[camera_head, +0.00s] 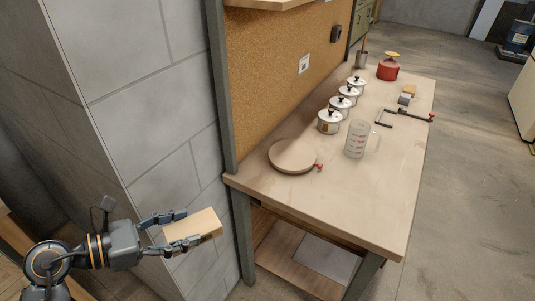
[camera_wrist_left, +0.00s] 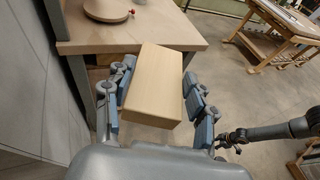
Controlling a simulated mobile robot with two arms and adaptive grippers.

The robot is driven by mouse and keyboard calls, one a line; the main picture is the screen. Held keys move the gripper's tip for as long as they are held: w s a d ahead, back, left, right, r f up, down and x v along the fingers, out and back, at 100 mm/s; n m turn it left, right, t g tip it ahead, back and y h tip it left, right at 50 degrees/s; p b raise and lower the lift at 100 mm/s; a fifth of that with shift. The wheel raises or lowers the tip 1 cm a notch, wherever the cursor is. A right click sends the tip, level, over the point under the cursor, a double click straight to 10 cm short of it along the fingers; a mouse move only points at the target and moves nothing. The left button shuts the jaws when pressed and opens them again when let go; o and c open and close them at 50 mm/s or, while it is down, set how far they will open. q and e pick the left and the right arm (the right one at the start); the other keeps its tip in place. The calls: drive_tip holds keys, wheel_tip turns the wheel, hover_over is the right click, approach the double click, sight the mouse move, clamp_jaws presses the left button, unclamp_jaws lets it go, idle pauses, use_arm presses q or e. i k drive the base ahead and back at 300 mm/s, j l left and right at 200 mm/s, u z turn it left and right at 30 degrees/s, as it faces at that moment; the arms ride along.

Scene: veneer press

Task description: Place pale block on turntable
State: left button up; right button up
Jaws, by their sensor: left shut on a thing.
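The pale block (camera_head: 193,230) is a plain light-wood box held between the fingers of my left gripper (camera_head: 196,227) in the head view. The left wrist view shows the block (camera_wrist_left: 158,82) with blue-grey finger pads on both sides. The block is in the air, left of the workbench and apart from it. The turntable (camera_head: 292,155) is a round wooden disc with a red knob, near the bench's left end. It also shows at the top of the left wrist view (camera_wrist_left: 108,9), its top bare. A dark arm end, likely my right gripper (camera_wrist_left: 230,140), shows small there.
The workbench (camera_head: 350,205) has a clear front area. A clear measuring jug (camera_head: 357,140) stands right of the turntable. Several lidded tins (camera_head: 329,121), a clamp (camera_head: 403,118) and a red can (camera_head: 388,68) stand farther back. A grey post (camera_head: 222,90) rises at the bench's left corner.

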sight(293, 154)
drive_tip(key=i+l+u, duration=0.15)
drive_tip(key=l+u, duration=0.65)
drive_tip(key=l, duration=0.25)
drive_tip(key=i+l, duration=0.1)
drive_tip(key=l, duration=0.8)
drive_tip(key=i+l+u, duration=0.15)
drive_tip(key=l, duration=0.75)
drive_tip(key=k, duration=0.1)
